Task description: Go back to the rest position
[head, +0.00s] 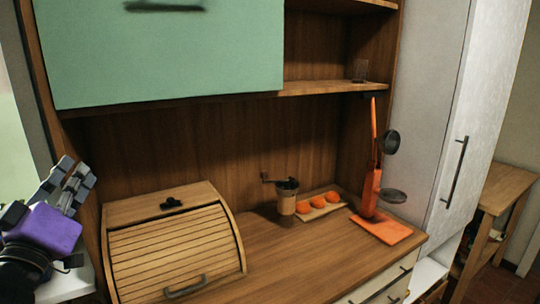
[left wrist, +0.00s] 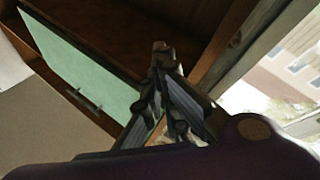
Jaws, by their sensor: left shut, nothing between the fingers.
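My left gripper (head: 72,182) is at the left edge of the head view, raised in front of the wall beside the wooden cabinet. It is left of the bread box and apart from everything. Its fingers are shut with nothing between them; they also show in the middle of the left wrist view (left wrist: 160,75). The purple part behind the fingers is my own wrist. My right gripper is not in either view.
A roll-top bread box (head: 175,250) stands on the wooden counter (head: 290,262). Further right are a coffee grinder (head: 287,196), a tray of orange fruits (head: 322,207) and an orange utensil stand (head: 371,190). A green cabinet door (head: 165,55) hangs above. The counter's front middle is clear.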

